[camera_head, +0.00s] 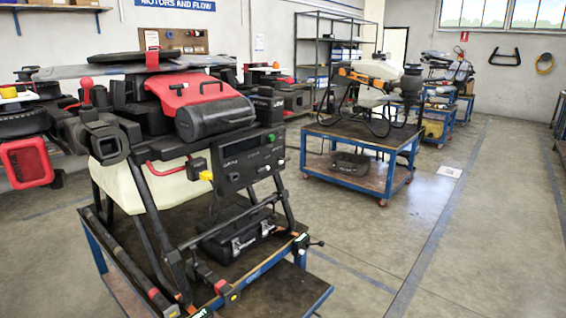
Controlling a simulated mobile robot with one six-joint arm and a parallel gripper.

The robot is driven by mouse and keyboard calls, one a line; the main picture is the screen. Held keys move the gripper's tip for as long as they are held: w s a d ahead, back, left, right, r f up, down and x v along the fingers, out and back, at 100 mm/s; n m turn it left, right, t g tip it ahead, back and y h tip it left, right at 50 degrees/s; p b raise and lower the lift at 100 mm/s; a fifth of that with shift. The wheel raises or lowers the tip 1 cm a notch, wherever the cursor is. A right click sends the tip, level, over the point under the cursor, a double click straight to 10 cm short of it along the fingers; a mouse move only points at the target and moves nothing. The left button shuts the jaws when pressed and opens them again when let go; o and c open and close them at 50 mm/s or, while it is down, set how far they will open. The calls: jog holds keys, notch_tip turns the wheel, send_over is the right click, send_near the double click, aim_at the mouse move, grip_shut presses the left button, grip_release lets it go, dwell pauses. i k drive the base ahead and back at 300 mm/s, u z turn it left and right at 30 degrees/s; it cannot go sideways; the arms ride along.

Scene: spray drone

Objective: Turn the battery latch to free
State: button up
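A spray drone stands on a blue-framed cart (318,300) in the left foreground. A black battery-like pack (215,118) sits high on its body, under a red cover (188,90) with a handle. A red knob on a stem (86,88) stands to the left of the cover, and a red part (152,60) shows above it. I cannot tell which part is the battery latch, or its position. My gripper is not in view.
A black panel (248,160) is on the drone's front, and a black case (237,238) lies on the cart between its legs. A second blue cart (385,142) carries another drone further back. The concrete floor (470,250) to the right is clear.

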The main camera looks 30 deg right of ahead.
aim_at(281, 161)
jog(key=z, duration=0.5)
jog(key=k, duration=0.9)
jog(key=u, duration=0.7)
jog(key=i, duration=1)
jog(key=u, duration=0.05)
